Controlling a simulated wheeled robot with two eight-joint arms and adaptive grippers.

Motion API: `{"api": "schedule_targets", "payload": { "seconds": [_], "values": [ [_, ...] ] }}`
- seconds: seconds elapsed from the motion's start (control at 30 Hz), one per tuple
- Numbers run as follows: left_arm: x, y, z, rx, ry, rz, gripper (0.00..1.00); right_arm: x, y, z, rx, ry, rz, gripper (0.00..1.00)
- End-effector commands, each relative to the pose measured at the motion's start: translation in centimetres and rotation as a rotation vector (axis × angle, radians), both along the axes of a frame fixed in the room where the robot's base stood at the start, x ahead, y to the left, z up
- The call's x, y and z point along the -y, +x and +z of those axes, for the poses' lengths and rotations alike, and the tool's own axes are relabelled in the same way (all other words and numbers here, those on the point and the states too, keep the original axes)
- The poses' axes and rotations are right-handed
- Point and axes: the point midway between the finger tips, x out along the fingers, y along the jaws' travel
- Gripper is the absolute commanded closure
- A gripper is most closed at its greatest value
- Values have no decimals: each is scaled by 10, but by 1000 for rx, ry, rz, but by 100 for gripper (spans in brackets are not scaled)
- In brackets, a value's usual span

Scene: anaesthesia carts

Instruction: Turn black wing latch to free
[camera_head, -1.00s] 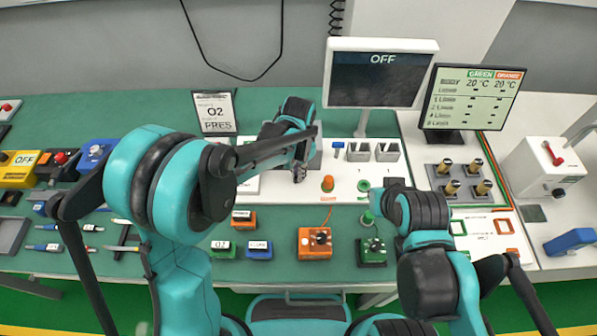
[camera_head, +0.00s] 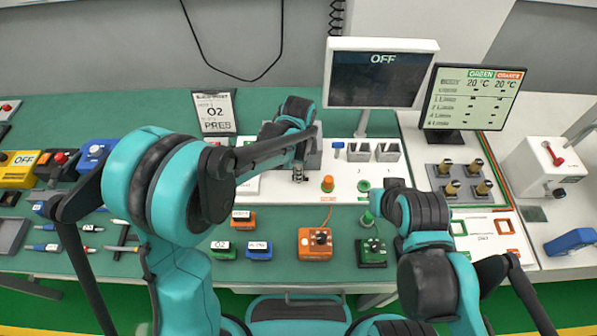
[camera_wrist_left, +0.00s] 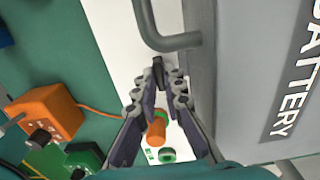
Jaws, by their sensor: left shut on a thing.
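The black wing latch (camera_wrist_left: 158,68) is a small dark piece between my left fingertips in the left wrist view, beside a grey box (camera_wrist_left: 230,110) lettered BATTERY. My left gripper (camera_wrist_left: 160,84) is shut on the latch. In the head view the left gripper (camera_head: 299,177) points down at the front of the grey box, which is mostly hidden behind my left arm; the latch is too small to make out there. My right arm reaches in at the right, and the state of its gripper cannot be made out.
A grey bar handle (camera_wrist_left: 165,35) sticks out from the box close to the fingertips. An orange cylinder (camera_head: 327,184) and a green ring (camera_head: 363,186) are on the white panel to the right. Orange (camera_head: 315,244) and green (camera_head: 371,252) boxes stand in front. A monitor (camera_head: 376,78) reads OFF.

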Motion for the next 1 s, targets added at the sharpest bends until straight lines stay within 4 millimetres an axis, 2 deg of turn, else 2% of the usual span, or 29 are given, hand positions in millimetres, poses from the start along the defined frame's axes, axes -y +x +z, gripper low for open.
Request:
{"api": "schedule_targets", "payload": {
  "seconds": [0.6,0.63,0.7,1.0],
  "values": [
    [0,0,0,1,0,-41,100,0,0,0,0,0,0,100],
    [0,0,0,1,0,-41,86,0,0,0,0,0,0,100],
    [0,0,0,1,0,-40,70,0,0,0,0,0,0,100],
    [0,0,0,0,0,-40,70,0,0,0,0,0,0,100]
  ]
}}
